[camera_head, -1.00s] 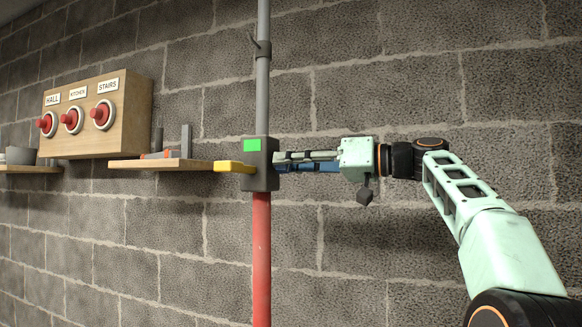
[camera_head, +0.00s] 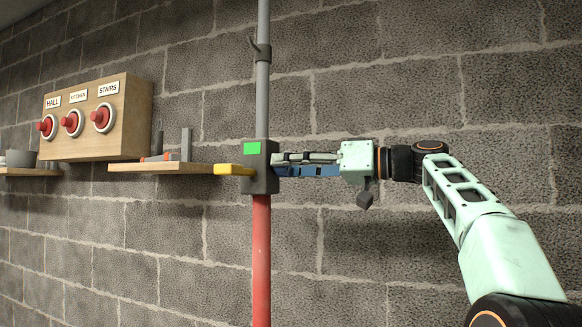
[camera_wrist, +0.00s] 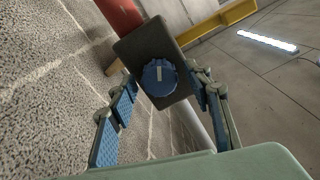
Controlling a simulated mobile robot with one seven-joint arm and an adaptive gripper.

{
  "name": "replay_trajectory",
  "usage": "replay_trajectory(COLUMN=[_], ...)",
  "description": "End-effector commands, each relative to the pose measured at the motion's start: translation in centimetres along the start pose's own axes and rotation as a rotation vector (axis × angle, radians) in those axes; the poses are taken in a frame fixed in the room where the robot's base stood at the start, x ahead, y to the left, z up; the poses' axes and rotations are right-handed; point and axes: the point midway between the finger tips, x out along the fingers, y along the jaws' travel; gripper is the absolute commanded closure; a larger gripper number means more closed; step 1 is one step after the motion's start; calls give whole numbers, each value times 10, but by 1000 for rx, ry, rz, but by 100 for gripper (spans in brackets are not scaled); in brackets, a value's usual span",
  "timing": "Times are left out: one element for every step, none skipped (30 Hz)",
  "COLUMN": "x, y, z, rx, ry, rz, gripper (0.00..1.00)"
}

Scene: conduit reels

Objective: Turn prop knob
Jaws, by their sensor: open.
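The round blue knob (camera_wrist: 160,77) with a pale pointer line sits on the face of a dark box in the wrist view. This box (camera_head: 261,179) is fixed on a vertical pipe and has a green patch on its front in the head view. My gripper (camera_head: 279,164) is at the box's right side, with its fingers pointing left at it. In the wrist view my open fingers (camera_wrist: 162,86) stand on either side of the knob, and I cannot tell whether they touch it. The knob is hidden in the head view.
A yellow bar (camera_head: 234,169) sticks out left of the box. A wooden shelf (camera_head: 160,167) and a wooden panel (camera_head: 131,140) with red buttons labelled HALL, KITCHEN and STAIRS are further left. The pipe (camera_head: 261,270) is red below the box. The block wall is close behind.

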Motion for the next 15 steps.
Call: replay_trajectory(x=[-1,-2,-5,-8,-11,-16,-21,-27,-35,-42,-48,-57,-64,-70,-79], y=[0,0,0,0,1,1,1,1,1,1,1,1,1,1,1], z=[0,0,0,0,0,0,0,0,0,-1,-1,-1,-1,0,0], rx=[0,0,0,0,0,1,1,1,0,0,0,0,0,0,0], ry=[0,0,0,0,0,0,1,1,1,2,2,2,2,1,2], rz=[0,1,1,2,2,3,4,5,4,5,5,5,6,5,5], gripper=[54,54,54,54,54,54,54,54,54,54,54,54,54,54,54])
